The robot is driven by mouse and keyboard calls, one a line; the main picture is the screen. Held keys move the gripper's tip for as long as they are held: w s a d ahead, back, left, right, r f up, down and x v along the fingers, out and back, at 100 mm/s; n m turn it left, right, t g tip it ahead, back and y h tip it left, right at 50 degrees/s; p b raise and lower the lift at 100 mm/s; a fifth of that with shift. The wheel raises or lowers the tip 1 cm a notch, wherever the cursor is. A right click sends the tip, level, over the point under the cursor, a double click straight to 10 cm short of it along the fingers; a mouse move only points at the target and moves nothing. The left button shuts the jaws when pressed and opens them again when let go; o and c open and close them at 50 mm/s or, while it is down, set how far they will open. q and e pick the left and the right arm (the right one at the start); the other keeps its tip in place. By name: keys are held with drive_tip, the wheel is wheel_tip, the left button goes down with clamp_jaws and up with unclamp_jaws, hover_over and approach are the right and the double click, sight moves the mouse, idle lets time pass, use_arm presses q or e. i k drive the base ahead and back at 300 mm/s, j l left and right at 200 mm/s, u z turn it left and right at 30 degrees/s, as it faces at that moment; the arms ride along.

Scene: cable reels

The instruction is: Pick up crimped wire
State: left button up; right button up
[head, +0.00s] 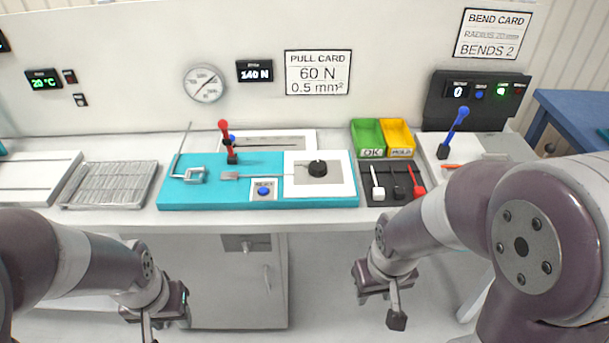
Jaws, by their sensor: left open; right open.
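A dark tray (364,194) on the bench holds three small pieces side by side. One has a white end (378,190), one a black end (398,192) and one a red end (418,190), each with a thin stem. They look like the wires, but their crimps are too small to make out. My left gripper (149,326) is open and empty, low in front of the bench at the left. My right gripper (395,306) is open and empty, in front of the bench and nearer the camera than the dark tray.
A teal pull-test board (240,202) with a red-knobbed lever (226,135) stands left of the tray. Green (368,134) and yellow (398,134) bins stand behind it. A blue lever (455,128) rises at right. A wire rack (110,184) lies at left.

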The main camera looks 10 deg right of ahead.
sight(398, 193)
drive_tip(key=z, duration=0.45)
drive_tip(key=i+z, duration=0.1)
drive_tip(key=z, duration=0.35)
drive_tip(key=i+l+z, duration=0.1)
drive_tip(key=z, duration=0.8)
drive_tip(key=i+j, duration=0.15)
drive_tip(key=i, duration=0.25)
drive_tip(key=i+j+z, duration=0.1)
drive_tip(key=i, duration=0.25)
drive_tip(key=j, duration=0.1)
